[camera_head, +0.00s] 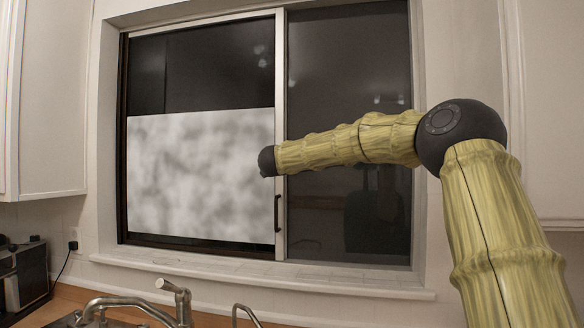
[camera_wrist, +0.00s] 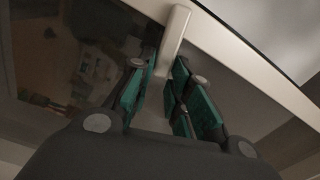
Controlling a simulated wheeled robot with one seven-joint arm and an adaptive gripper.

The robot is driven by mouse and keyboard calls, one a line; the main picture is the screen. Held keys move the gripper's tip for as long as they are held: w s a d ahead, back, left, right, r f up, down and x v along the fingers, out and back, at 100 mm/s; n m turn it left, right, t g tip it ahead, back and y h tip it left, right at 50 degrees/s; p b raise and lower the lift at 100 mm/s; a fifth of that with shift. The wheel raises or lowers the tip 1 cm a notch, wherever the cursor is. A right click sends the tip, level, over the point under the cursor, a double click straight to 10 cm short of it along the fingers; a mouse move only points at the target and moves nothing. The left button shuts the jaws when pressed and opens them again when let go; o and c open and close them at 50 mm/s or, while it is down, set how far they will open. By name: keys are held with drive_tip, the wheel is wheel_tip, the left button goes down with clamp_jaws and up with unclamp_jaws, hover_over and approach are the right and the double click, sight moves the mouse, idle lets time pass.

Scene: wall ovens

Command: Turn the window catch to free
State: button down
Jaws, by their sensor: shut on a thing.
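The window catch (camera_wrist: 177,32) is a pale, narrow lever, seen in the wrist view against the pale window frame (camera_wrist: 240,65). My gripper (camera_wrist: 164,82) has green-padded fingers on both sides of the catch's lower part and is shut on it. In the head view my arm reaches to the upright middle bar (camera_head: 281,80) of the sliding window. Its dark end joint covers the place there, so the gripper and catch are hidden in that view.
A dark pull handle (camera_head: 278,213) sits lower on the middle bar. A mottled white panel (camera_head: 195,175) covers much of the left pane. Below are the sill (camera_head: 250,279) and a tap (camera_head: 175,290). A white cabinet (camera_head: 40,95) hangs at left.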

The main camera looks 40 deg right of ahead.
drive_tip(key=shift+f+m, duration=0.3)
drive_tip(key=shift+f, duration=0.1)
drive_tip(key=c, duration=1.3)
unclamp_jaws()
drive_tip(key=shift+r, duration=0.1)
drive_tip(key=shift+s, duration=0.1)
drive_tip(key=v, duration=1.1)
drive_tip(key=shift+s+a, duration=0.25)
drive_tip(key=shift+a, duration=0.1)
